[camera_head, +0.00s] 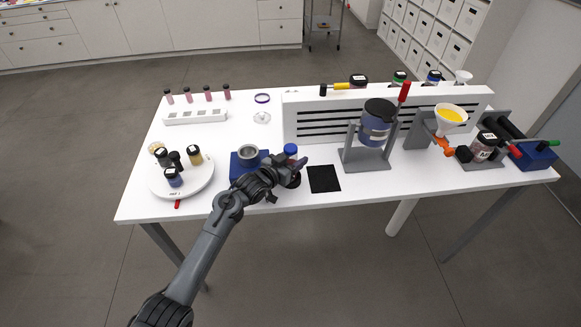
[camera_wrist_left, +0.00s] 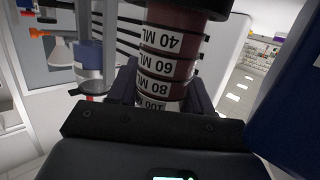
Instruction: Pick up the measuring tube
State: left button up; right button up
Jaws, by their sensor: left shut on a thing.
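The measuring tube (camera_wrist_left: 172,60) fills the middle of the left wrist view. It has a dark red body with white bands marked 40 to 100 ML. My left gripper (camera_wrist_left: 160,95) has its dark fingers on both sides of the tube and is shut on it. In the head view my left gripper (camera_head: 292,170) is at the front of the table, just right of the blue block (camera_head: 240,172). There the tube is mostly hidden by the gripper, and I cannot tell whether it touches the table. My right gripper is not in view.
A blue-capped item (camera_head: 290,149) stands close behind the gripper. A black mat (camera_head: 324,180) lies to its right. A blue jar (camera_head: 376,122) sits in a grey stand (camera_head: 367,161) beyond. A round white tray (camera_head: 205,188) with several jars is left. The table's front edge is close.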

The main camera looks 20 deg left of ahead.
pick_arm(q)
jog(key=shift+c, duration=0.8)
jog(key=shift+r, duration=0.2)
